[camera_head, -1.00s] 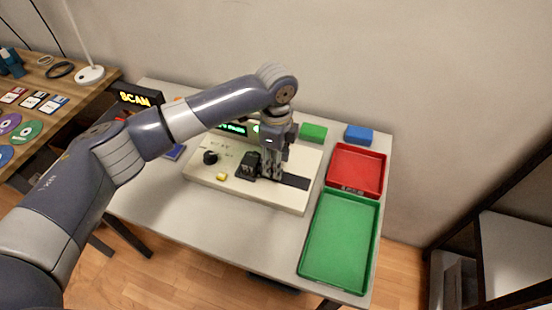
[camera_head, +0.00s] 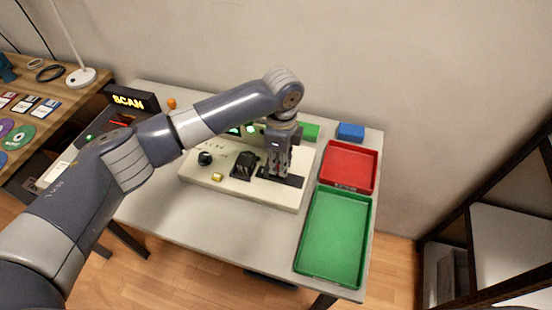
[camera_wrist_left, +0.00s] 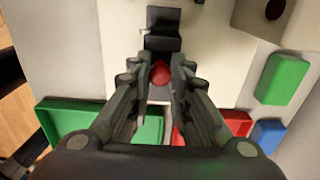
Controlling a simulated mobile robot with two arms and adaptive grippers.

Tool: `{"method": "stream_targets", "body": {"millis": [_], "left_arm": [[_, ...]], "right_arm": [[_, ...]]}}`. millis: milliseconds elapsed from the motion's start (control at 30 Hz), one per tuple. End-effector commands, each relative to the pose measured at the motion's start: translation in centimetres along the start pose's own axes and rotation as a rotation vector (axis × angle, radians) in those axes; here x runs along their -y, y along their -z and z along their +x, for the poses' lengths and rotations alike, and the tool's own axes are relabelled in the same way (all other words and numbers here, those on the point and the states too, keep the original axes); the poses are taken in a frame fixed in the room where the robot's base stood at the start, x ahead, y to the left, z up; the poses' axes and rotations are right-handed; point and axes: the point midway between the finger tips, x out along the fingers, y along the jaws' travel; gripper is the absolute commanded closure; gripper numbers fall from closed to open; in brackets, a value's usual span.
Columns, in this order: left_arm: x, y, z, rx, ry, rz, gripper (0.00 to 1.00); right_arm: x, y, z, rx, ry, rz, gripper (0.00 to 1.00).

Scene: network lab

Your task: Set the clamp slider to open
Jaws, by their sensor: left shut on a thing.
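The cream clamp device (camera_head: 208,177) lies on the grey table. A dark slider track (camera_head: 295,181) is set in its right part. A black block (camera_head: 243,165) stands just left of the track; it also shows in the wrist view (camera_wrist_left: 162,42). My left gripper (camera_head: 275,175) points down over the track, apart from the block. In the wrist view the left gripper (camera_wrist_left: 160,85) is shut on the red slider knob (camera_wrist_left: 160,73), which shows between its fingertips. The knob is mostly hidden by the fingers in the head view.
A red tray (camera_head: 348,150) and a green tray (camera_head: 335,238) stand right of the device. A green block (camera_head: 311,131) and a blue block (camera_head: 351,131) lie behind. A black dial (camera_head: 205,158) and a yellow button (camera_head: 217,177) are on the device's left. The front table area is clear.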

Motion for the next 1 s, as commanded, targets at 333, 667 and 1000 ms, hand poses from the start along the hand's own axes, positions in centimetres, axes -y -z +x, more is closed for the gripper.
{"method": "stream_targets", "body": {"millis": [333,667,1000], "left_arm": [[-0.1,0.3,0.0,-0.008,0.0,0.005,0.6],[0.1,0.3,-2.2,-0.007,0.004,0.004,0.6],[0.0,0.4,-9.2,-0.008,0.003,0.006,0.6]], "right_arm": [[0.0,0.2,0.0,-0.003,0.0,0.001,0.6],[-0.2,0.1,0.0,-0.002,-0.002,0.0,0.6],[-0.1,0.1,0.0,-0.001,-0.001,0.0,0.6]]}}
